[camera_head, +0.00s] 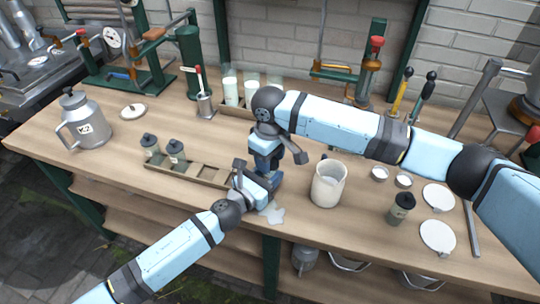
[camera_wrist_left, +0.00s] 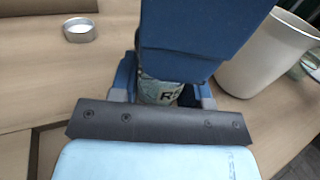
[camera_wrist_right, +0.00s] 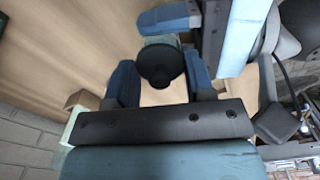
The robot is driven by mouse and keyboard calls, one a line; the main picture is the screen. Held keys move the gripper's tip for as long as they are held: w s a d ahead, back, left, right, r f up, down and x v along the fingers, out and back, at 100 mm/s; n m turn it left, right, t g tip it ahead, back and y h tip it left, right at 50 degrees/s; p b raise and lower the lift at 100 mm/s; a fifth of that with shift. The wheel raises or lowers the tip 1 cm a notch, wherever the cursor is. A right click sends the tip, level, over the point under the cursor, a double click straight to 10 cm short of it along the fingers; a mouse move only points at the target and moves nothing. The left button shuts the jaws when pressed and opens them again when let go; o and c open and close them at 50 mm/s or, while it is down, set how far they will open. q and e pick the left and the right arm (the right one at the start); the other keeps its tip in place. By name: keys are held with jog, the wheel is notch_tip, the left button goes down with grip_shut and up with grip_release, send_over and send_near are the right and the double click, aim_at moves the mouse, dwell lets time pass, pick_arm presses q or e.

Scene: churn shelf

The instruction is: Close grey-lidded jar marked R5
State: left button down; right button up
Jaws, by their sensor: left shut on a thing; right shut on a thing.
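The jar marked R5 (camera_wrist_left: 160,92) is upright in my left gripper (camera_wrist_left: 160,100), which is shut on its body; its label is partly readable. My right gripper (camera_wrist_right: 160,82) is shut on the dark grey lid (camera_wrist_right: 160,62) from above. The right gripper's blue body hides the jar's top in the left wrist view. In the head view the left gripper (camera_head: 262,184) and right gripper (camera_head: 266,158) meet above the bench, and the jar is hidden. I cannot tell whether the lid is fully seated.
A compartment rack (camera_head: 205,174) with two dark-lidded jars (camera_head: 176,150) lies left of the grippers. Another dark-lidded jar (camera_head: 402,207) and white discs (camera_head: 438,236) are farther right.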

jog(key=shift+f, duration=0.2)
jog(key=o, duration=1)
jog(key=shift+r, duration=0.1)
notch_tip(320, 180, up, 12)
jog(key=shift+s+f, duration=0.1)
pick_arm(q)
jog(key=c, duration=0.5)
grip_release()
